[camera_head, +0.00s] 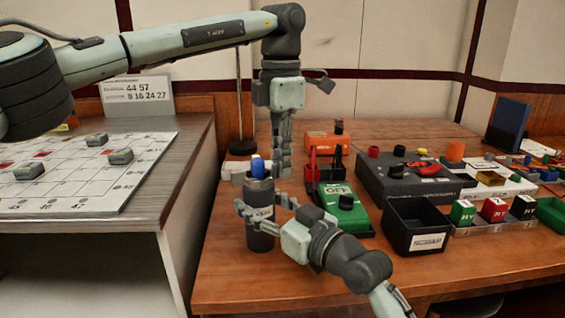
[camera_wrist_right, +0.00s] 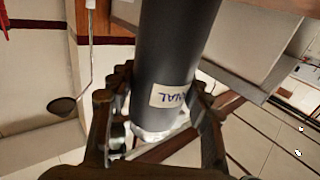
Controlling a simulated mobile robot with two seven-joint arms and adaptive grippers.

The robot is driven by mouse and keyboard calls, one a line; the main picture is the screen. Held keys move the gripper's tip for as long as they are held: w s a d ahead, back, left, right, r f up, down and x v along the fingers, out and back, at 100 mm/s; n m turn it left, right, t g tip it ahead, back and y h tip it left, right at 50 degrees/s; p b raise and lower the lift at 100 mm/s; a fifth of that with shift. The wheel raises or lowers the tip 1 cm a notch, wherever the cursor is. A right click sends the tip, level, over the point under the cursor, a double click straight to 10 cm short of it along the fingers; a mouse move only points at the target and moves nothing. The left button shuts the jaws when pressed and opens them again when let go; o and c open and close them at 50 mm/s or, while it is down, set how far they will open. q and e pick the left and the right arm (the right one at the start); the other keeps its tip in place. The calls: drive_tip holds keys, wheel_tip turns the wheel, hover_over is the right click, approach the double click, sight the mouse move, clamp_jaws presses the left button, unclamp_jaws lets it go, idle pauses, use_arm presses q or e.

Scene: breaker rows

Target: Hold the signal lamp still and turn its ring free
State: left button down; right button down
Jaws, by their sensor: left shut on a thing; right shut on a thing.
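The signal lamp (camera_head: 260,228) is a dark grey upright cylinder with a pale label and a blue top (camera_head: 257,167), near the desk's left edge. My right gripper (camera_head: 262,208) is shut on its body, with fingers on both sides. In the right wrist view the lamp (camera_wrist_right: 178,45) runs between the fingers (camera_wrist_right: 162,100), its label partly showing. My left gripper (camera_head: 283,172) points down just right of the blue top. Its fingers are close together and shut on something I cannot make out. I cannot tell the ring apart from the lamp's dark upper rim.
A green box (camera_head: 341,212) with a black knob stands right of the lamp. A black scrap bin (camera_head: 415,229) and a dark grey box (camera_head: 378,185) lie farther right. A thin stand (camera_head: 239,105) rises behind the lamp.

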use_arm(q)
drive_tip(key=n, duration=0.1)
drive_tip(key=w+n, duration=0.1)
drive_tip(key=n, duration=0.1)
drive_tip(key=w+a+n, duration=0.1)
drive_tip(key=n, duration=0.1)
drive_tip(key=shift+a+n, duration=0.1)
drive_tip(key=shift+n, duration=0.2)
idle(0.4)
drive_tip(key=c, duration=1.6)
unclamp_jaws()
drive_tip(key=shift+c, duration=0.2)
wheel_tip(320, 180, up, 12)
use_arm(e)
drive_tip(key=c, duration=0.6)
unclamp_jaws()
